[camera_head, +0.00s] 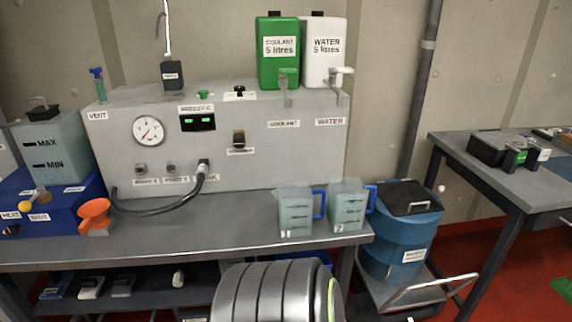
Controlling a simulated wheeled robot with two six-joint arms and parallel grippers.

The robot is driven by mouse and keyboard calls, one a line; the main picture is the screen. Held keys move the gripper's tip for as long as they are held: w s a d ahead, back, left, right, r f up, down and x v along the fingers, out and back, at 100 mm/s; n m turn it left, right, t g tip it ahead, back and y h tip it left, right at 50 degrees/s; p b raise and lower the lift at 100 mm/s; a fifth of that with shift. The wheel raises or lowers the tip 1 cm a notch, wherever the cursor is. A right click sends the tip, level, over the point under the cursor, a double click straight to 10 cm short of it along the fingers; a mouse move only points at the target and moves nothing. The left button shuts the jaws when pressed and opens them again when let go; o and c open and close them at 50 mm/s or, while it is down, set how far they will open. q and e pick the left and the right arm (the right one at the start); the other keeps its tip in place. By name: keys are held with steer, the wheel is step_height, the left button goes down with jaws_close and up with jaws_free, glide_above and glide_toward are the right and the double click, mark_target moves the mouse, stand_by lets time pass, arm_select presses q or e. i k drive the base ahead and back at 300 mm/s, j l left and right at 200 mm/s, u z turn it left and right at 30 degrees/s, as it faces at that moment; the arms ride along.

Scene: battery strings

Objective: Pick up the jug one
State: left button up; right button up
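Two clear, pale jugs with blue handles stand upright side by side near the right end of the grey bench (180,240). The left jug (295,212) has a small label low on its front that seems to read 1. The right jug (346,208) has a similar small label that seems to read 2. Both handles point right, and both jugs have dark level marks. The left jug's handle is close to the right jug. Neither of my grippers is in view.
A grey panel unit with a gauge (149,131) stands behind the jugs. Green coolant (277,60) and white water (323,52) containers with taps sit on it. A blue drum (400,235) stands right of the bench. The middle bench is clear.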

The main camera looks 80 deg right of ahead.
mark_target(302, 209)
steer(key=z, duration=3)
